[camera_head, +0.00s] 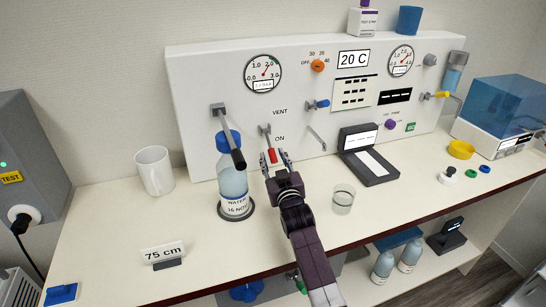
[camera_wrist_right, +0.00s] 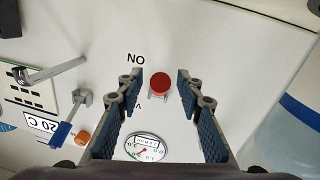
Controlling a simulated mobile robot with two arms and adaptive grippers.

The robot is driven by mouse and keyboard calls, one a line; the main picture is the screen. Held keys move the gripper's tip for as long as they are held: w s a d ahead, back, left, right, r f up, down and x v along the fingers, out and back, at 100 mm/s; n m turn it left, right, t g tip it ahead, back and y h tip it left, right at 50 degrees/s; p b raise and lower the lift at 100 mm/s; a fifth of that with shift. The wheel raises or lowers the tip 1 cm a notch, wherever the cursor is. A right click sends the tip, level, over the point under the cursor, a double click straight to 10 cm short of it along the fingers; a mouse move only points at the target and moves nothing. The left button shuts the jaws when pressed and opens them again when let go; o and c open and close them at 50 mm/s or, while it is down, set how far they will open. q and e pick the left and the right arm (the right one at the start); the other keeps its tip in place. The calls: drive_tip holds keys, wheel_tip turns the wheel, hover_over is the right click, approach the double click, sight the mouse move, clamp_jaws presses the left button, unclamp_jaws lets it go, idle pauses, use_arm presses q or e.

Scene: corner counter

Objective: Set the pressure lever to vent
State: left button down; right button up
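The pressure lever (camera_head: 272,156) has a red grip and a grey mount on the white panel, left of the VENT and ON labels. It points downward, with its grip beside and below the ON label. My right gripper (camera_head: 278,163) is at the red grip, fingers pointing at the panel. In the right wrist view, the lever's round red end (camera_wrist_right: 159,83) shows between the two open fingers (camera_wrist_right: 159,78), with a gap on each side. That view is upside down, and the VENT label is mostly hidden by a finger. My left gripper is not in view.
A black-handled lever (camera_head: 230,140) sticks out left of the gripper, above a water bottle (camera_head: 233,182). A thin metal lever (camera_head: 316,138) and a blue-handled valve (camera_head: 321,104) are to the right. A glass (camera_head: 343,199) stands right of my arm.

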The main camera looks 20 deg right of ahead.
drive_tip(key=shift+w, duration=0.1)
clamp_jaws()
idle(0.3)
